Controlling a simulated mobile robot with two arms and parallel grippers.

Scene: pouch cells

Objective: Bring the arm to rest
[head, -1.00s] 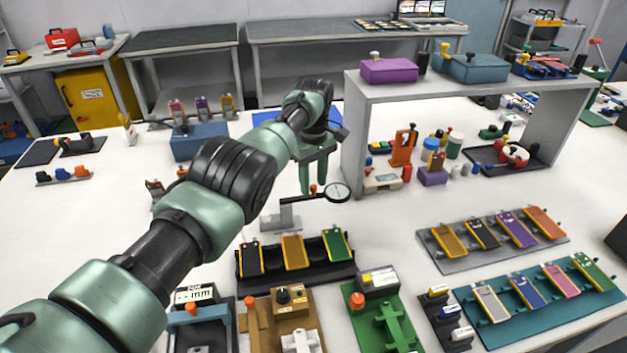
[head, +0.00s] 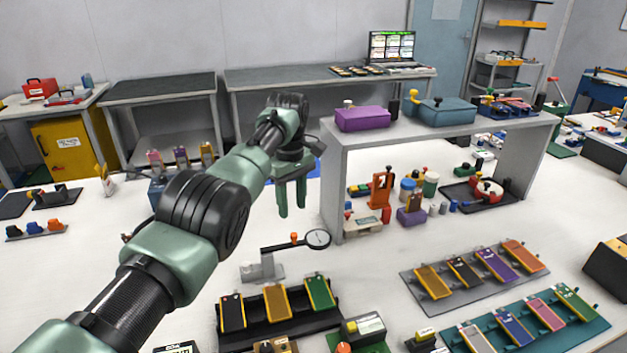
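My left arm comes in from the lower left and reaches across the white table (head: 110,235). My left gripper (head: 291,205) points down, with its two green fingers a little apart and nothing visible between them. It hangs above the table, behind the magnifier stand (head: 262,268) and left of the grey raised shelf (head: 335,190). My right arm and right gripper are not in view.
A black rack (head: 340,318) with several pouch cells stands in front. A grey tray (head: 408,285) and a teal tray (head: 600,322) hold more cells at right. A blue box is partly behind my arm. The left middle of the table is fairly clear.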

